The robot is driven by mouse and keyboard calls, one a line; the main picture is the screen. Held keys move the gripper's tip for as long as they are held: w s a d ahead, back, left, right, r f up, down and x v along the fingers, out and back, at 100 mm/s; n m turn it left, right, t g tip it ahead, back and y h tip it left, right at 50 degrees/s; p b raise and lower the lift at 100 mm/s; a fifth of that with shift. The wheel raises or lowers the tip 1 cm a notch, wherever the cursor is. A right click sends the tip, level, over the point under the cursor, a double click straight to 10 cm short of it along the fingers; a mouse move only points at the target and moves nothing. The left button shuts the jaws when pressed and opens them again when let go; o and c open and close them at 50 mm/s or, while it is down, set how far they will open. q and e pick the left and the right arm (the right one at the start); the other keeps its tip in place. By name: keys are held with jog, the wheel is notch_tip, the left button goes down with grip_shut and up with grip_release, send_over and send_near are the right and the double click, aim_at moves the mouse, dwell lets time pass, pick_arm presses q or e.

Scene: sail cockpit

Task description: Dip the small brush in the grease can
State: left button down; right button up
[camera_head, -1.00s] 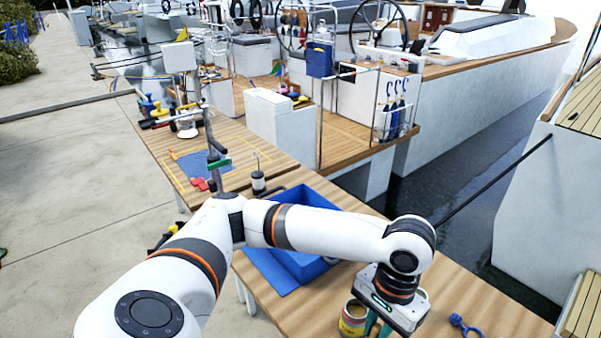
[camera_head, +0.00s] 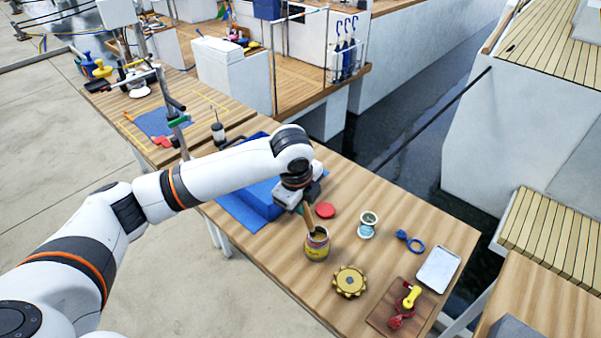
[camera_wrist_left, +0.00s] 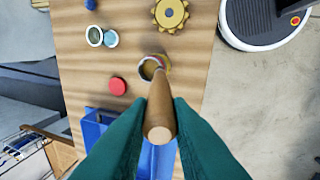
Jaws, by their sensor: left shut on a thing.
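The grease can (camera_head: 316,252), open with a yellow and red label, stands upright on the wooden table. It also shows in the wrist view (camera_wrist_left: 146,67). My left gripper (camera_head: 304,206) is shut on the small brush (camera_head: 309,221), close above the can. In the wrist view, the brush's wooden handle (camera_wrist_left: 160,112) sits between the green fingers. Its far end lies over the can's mouth. The bristles are hidden, and I cannot tell how deep they reach. My right gripper is not in view.
A red lid (camera_head: 325,210) lies behind the can. A pale reel-like piece (camera_head: 368,222), a blue shackle-like piece (camera_head: 410,241), a brass gear (camera_head: 349,281) and a white tray (camera_head: 437,268) lie to the right. A blue bin (camera_head: 250,205) stands left.

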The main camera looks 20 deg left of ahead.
pick_arm(q)
jog(key=w+a+m+h+p, duration=0.3)
jog(key=w+m, duration=0.3)
jog(key=m, duration=0.4)
jog(key=shift+g, duration=0.4)
jog(key=f+b, duration=0.2)
jog(key=b, duration=0.1)
jog(key=f+b, duration=0.2)
jog(key=f, duration=0.1)
jog(key=shift+s+d+f+b, duration=0.2)
jog(key=shift+f+b, duration=0.15)
jog(key=shift+b, duration=0.05)
jog(key=shift+f+b, duration=0.3)
jog(key=shift+f, duration=0.25)
jog(key=shift+s, duration=0.1)
dwell(1.5)
